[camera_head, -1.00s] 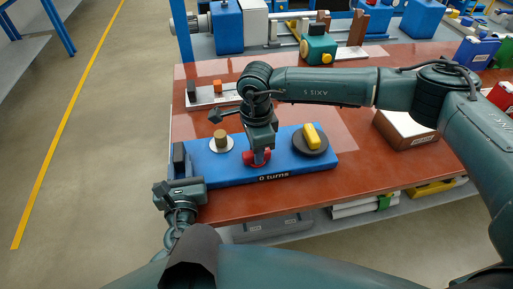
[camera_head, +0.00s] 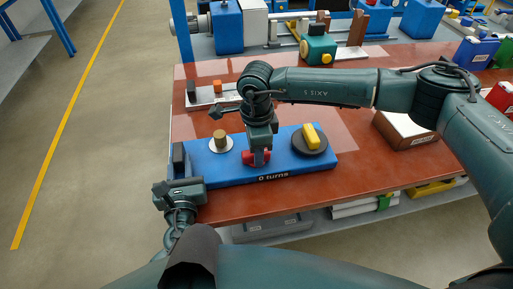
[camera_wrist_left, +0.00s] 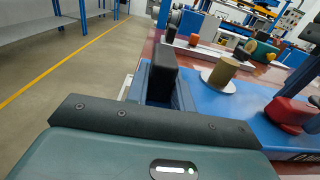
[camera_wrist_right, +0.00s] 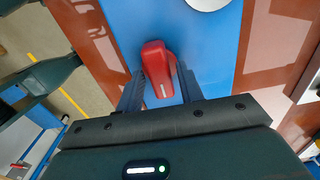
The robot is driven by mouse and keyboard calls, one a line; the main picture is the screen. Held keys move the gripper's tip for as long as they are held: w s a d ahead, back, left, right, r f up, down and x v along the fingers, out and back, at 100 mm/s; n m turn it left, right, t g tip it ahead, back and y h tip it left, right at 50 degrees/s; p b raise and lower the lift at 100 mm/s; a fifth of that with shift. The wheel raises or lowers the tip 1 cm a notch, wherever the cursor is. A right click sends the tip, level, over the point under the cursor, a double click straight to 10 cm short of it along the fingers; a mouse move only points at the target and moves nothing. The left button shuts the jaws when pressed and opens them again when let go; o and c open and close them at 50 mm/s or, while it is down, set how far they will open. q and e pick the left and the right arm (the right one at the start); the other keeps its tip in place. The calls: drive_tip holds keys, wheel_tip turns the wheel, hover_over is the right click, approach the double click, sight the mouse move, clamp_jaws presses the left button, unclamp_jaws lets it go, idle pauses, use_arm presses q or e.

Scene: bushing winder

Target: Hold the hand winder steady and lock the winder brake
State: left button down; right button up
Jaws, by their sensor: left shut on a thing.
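The hand winder is a blue base (camera_head: 215,170) marked "0 turns" on the table's front left. My left gripper (camera_head: 180,180) is shut on the black upright block at the winder's left end; the block (camera_wrist_left: 163,72) also shows in the left wrist view. A brass spool (camera_head: 220,141) stands on a white disc, and a yellow handle (camera_head: 311,136) sits on a dark disc at the right. The red brake lever (camera_wrist_left: 290,112) is near the base's middle. My right gripper (camera_wrist_right: 160,92) is open, its fingers either side of the red lever (camera_wrist_right: 156,68).
Behind the winder, a pale plate (camera_head: 205,98) carries a black and an orange block. A green machine (camera_head: 318,47) stands farther back. A brown and white box (camera_head: 405,128) is at the right. The red-brown table (camera_head: 350,170) is clear in front of it.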

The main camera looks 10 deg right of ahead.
drive_tip(key=shift+o, duration=0.7)
wheel_tip(320, 180, up, 12)
use_arm(q)
drive_tip(key=c, duration=1.1)
unclamp_jaws()
drive_tip(key=shift+s, duration=0.1)
